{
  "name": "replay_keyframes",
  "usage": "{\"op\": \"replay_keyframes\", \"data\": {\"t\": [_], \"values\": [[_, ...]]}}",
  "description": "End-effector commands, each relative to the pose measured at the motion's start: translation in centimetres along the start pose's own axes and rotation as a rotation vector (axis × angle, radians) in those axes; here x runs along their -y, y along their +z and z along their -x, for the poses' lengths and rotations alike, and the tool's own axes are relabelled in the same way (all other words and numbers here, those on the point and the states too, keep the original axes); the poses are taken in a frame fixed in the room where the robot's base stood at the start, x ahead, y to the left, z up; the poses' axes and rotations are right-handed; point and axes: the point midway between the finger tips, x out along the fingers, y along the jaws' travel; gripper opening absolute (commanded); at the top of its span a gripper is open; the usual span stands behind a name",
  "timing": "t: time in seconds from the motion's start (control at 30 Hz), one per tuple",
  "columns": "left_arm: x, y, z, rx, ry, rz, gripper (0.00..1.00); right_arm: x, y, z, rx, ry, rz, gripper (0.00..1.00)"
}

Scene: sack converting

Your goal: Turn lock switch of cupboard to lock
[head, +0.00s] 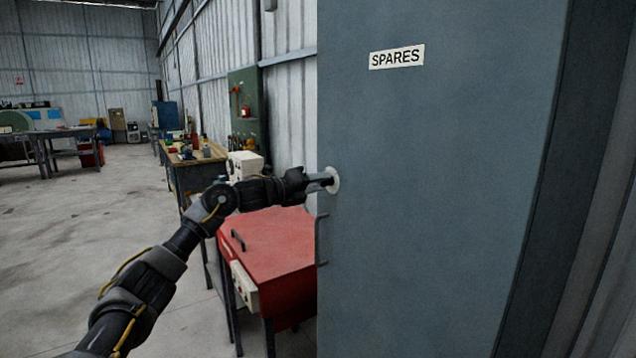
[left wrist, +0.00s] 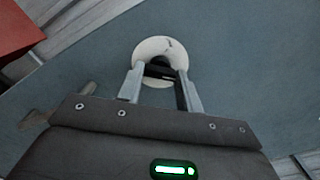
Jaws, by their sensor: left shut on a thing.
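The cupboard (head: 440,200) is a tall blue-grey door with a "SPARES" label (head: 397,57), filling the right of the head view. The lock switch has a round white plate (head: 334,180) near the door's left edge. In the left wrist view the plate (left wrist: 151,47) shows with a dark knob (left wrist: 160,71) at its middle. My left gripper (head: 325,181) is at the plate, its two fingers on either side of the knob and shut on it. The fingers hide part of the knob. A small dark mark shows on the plate's upper right. My right gripper is not in view.
A C-shaped handle (head: 321,240) sits on the door's left edge, below the lock. A red-topped machine or bench (head: 270,250) stands just left of the cupboard, under my left arm. A workbench (head: 195,165) is farther back. The floor at left is open.

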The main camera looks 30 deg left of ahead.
Motion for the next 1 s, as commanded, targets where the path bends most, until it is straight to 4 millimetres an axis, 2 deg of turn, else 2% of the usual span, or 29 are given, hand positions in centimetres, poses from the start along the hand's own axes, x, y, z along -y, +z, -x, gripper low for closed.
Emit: {"op": "replay_keyframes", "data": {"t": [1.0], "values": [[0.2,0.1,0.0,-0.001,0.001,0.946,0.13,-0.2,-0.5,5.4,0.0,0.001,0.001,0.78]]}}
